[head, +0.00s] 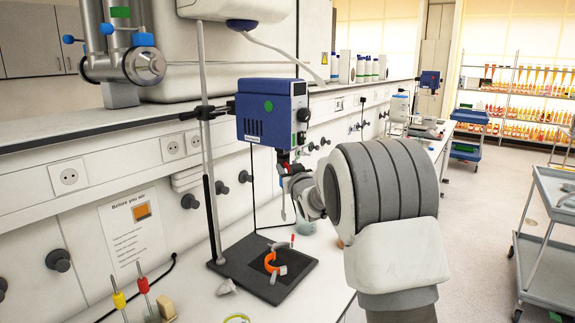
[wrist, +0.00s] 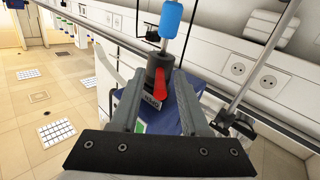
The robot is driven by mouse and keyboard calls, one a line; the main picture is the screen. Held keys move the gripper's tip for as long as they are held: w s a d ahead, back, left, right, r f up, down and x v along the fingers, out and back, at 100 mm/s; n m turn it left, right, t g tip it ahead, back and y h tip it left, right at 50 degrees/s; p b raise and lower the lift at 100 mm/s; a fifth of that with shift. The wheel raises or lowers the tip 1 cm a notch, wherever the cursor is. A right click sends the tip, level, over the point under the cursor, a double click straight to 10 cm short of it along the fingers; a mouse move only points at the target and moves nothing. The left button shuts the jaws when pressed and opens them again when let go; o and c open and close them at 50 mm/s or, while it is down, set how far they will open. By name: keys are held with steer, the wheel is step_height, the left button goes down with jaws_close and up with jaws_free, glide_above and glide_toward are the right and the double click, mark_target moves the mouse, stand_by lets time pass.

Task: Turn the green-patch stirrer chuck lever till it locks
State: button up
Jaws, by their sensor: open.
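The stirrer (head: 270,118) is a blue box with a green patch, clamped to an upright rod above the bench. Its dark chuck (wrist: 157,64) shows in the wrist view, with a red lever (wrist: 159,82) on it. My gripper (head: 293,183) is just below the stirrer in the head view, partly hidden by my own arm. In the wrist view its two fingers are apart, and the red lever lies between them. I cannot tell whether either finger touches the lever. A blue cylinder (wrist: 172,18) on a thin shaft shows past the chuck.
A dark base plate (head: 262,265) with an orange clamp-like piece (head: 271,264) stands below. Yellow and red probes (head: 143,285) stand at the front left. A second blue stirrer (head: 430,79) is farther along the bench. A grey cart (head: 545,240) stands right, across open floor.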

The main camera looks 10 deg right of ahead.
steer(key=shift+w, duration=0.4)
jaws_close()
stand_by(1.3)
